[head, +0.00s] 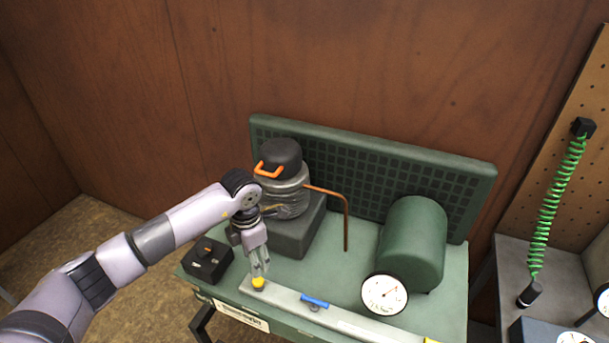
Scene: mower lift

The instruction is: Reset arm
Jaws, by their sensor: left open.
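My left arm reaches in from the left. My left gripper (261,268) points down over the green bench, with its fingertips just above a small yellow knob (258,283) at the left end of a pale flat bar (335,318). The fingers are apart; I cannot tell whether they touch the knob. A blue handle (314,301) sits on the bar to the right. My right gripper is not in view.
A green coiled hose (546,215) hangs at right.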

